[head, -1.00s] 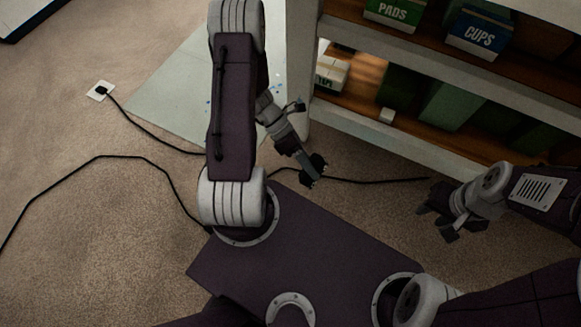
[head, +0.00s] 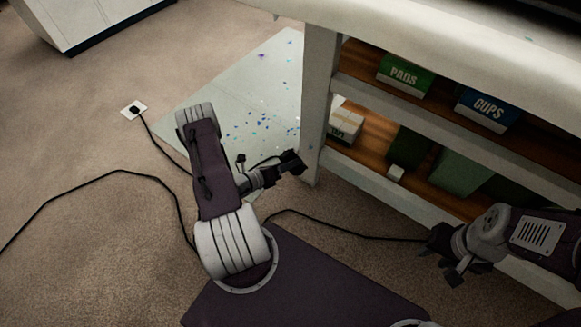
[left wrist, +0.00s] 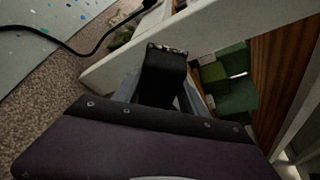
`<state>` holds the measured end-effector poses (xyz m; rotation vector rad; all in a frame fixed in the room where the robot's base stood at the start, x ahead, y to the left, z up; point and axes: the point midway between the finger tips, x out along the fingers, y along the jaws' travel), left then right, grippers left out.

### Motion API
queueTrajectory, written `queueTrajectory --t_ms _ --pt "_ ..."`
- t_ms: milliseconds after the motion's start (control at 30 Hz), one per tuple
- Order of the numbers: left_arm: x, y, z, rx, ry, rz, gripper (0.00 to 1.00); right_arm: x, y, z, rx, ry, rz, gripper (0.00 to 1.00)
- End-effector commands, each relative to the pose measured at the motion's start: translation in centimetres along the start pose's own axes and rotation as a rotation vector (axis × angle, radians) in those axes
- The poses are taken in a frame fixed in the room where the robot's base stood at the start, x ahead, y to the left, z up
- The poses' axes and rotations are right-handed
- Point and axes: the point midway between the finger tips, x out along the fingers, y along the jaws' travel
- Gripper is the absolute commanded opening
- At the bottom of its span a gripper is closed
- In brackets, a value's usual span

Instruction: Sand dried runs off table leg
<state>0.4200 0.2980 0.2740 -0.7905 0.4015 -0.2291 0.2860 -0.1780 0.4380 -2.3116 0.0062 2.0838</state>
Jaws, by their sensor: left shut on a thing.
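The white table leg (head: 318,110) stands at the near left corner of the shelved table in the head view. It also runs diagonally across the left wrist view (left wrist: 225,32). I cannot make out dried runs on it. My left gripper (head: 288,165) is low, just left of the leg's foot. It is shut on a dark block (left wrist: 165,72) with a rough-looking end, seen between the grey fingers in the left wrist view. I cannot tell whether the block touches the leg. My right gripper (head: 442,258) is open and empty in front of the lower shelf.
A pale sheet (head: 215,105) with blue specks lies on the carpet left of the leg. A black cable (head: 335,228) crosses the floor near both arms. The shelves hold a PADS box (head: 405,74), a CUPS box (head: 487,108) and a small carton (head: 346,122).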

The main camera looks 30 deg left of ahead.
Motion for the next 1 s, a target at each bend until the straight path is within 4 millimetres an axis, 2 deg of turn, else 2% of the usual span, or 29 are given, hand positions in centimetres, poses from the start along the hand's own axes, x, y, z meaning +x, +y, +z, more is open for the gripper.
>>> queueTrajectory --t_ms 200,400,1000 --pt "2.7 0.1 0.9 0.004 0.002 -0.004 0.17 1.1 0.0 0.1 0.000 0.000 0.000 0.36" --pt "4.3 0.0 1.6 0.003 0.003 -0.003 0.17 1.5 0.0 0.2 0.000 0.000 0.000 0.36" --pt "4.8 -0.1 1.9 0.000 0.002 -0.003 0.17 1.6 0.0 0.2 0.000 0.000 0.000 0.36"
